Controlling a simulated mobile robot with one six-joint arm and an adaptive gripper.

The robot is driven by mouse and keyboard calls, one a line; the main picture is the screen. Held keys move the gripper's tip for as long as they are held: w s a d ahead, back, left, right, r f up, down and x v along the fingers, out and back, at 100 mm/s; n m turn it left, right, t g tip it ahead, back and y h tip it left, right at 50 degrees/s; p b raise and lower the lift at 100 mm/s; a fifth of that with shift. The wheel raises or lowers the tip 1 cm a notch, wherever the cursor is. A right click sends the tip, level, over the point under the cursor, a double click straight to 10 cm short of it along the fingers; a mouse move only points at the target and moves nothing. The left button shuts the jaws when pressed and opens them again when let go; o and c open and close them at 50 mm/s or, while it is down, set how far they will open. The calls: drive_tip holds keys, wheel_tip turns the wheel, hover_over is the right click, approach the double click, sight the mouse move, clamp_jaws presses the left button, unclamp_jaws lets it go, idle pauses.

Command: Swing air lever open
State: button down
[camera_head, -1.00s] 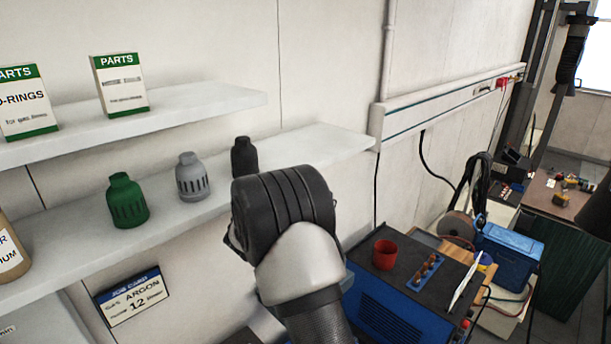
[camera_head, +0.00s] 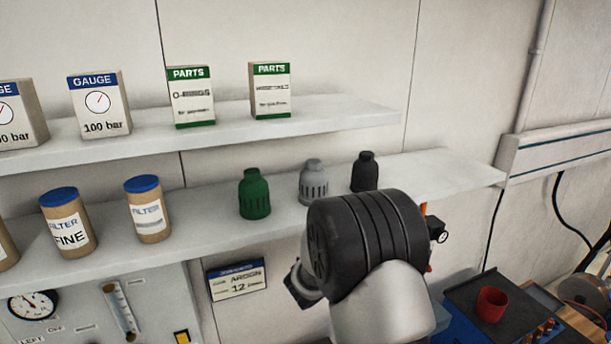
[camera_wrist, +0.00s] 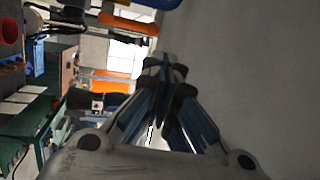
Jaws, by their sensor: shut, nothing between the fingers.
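I cannot make out an air lever for certain in either view. A grey panel (camera_head: 78,318) at the lower left of the head view carries a round gauge, a sloping clear tube and lettering including "LEFT" and "Off"; its lower part is cut off. A small dark gauge (camera_head: 438,236) and a bit of orange (camera_head: 423,209) show just right of my arm, which partly hides what they belong to. My gripper (camera_wrist: 165,68) is shut and empty in the wrist view, beside a plain grey surface. It is hidden behind my arm in the head view.
An upper shelf (camera_head: 340,112) holds gauge and parts boxes. A lower shelf (camera_head: 440,172) holds filter cans and green, grey and black bottle-shaped parts; my arm is in front of it. A job card (camera_head: 237,281) hangs below. A red cup (camera_head: 491,304) stands on a dark-topped unit at the lower right.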

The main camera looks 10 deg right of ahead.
drive_tip(key=s+a+f+m+g+y+b, duration=0.1)
drive_tip(key=s+f+m+g+y+b, duration=0.4)
drive_tip(key=s+m, duration=0.65)
drive_tip(key=s+f+m+g+y+b, duration=0.3)
drive_tip(key=s+f+m+b, duration=0.35)
drive_tip(key=s+m, duration=0.45)
drive_tip(key=s+a+f+m+t+y+b, duration=0.2)
drive_tip(key=s+a+f+m+y+b, duration=0.3)
drive_tip(key=a+m, duration=0.4)
drive_tip(key=s+a+f+m+t+y+b, duration=0.3)
drive_tip(key=s+a+f+m+y+b, duration=0.2)
drive_tip(key=a+f+m, duration=0.3)
drive_tip(key=a+m+y, duration=0.1)
drive_tip(key=a, duration=0.2)
drive_tip(key=shift+s+a, duration=0.15)
